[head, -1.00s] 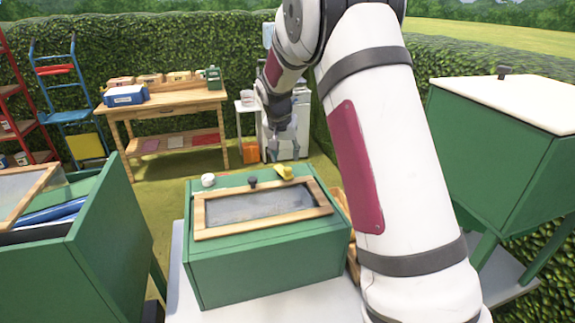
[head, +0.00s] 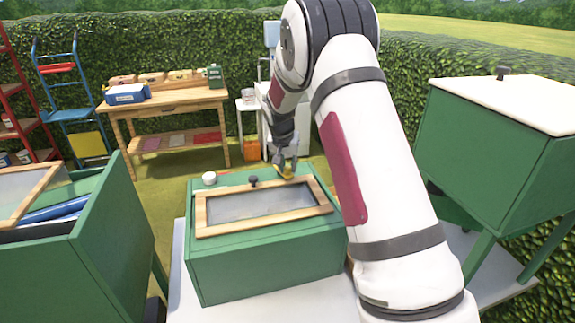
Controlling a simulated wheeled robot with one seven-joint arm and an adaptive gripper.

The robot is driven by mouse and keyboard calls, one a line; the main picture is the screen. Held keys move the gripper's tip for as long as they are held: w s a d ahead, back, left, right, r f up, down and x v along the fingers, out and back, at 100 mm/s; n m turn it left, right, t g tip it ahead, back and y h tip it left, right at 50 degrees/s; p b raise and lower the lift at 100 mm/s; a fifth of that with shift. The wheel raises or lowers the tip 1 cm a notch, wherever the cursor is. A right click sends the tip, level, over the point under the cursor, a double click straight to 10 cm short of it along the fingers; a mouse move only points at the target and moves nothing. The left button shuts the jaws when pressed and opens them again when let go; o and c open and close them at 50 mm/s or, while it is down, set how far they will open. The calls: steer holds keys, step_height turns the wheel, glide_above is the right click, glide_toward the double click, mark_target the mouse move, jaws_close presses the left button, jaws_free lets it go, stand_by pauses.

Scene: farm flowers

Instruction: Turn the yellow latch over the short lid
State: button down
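The short lid (head: 262,204) is a wood-framed clear panel lying closed on top of a green box (head: 265,265). A small dark knob (head: 253,181) stands at its back edge. The yellow latch (head: 287,174) sits on the box top behind the lid's back right part and is mostly covered by my gripper. My gripper (head: 287,168) points down right at the latch. The fingers are too small and overlapped to tell whether they touch it or are closed on it.
A round white piece (head: 209,178) sits on the box top at the back left. An open green box (head: 100,240) stands at the left, and a green box with a white lid (head: 500,100) stands at the right. A wooden workbench (head: 170,105) is behind.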

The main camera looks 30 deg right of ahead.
steer(key=shift+w+a+f+m+b, duration=0.2)
steer(key=shift+a+m+b, duration=0.3)
steer(key=shift+m+b, duration=0.3)
steer(key=shift+a+m+g+h+b, duration=0.3)
steer(key=shift+m+g+b, duration=0.15)
steer(key=shift+b, duration=0.25)
steer(key=shift+r+m, duration=0.15)
steer(key=shift+m, duration=0.1)
steer(key=c, duration=1.4)
jaws_free()
steer(key=shift+r, duration=0.1)
steer(key=v, duration=1.2)
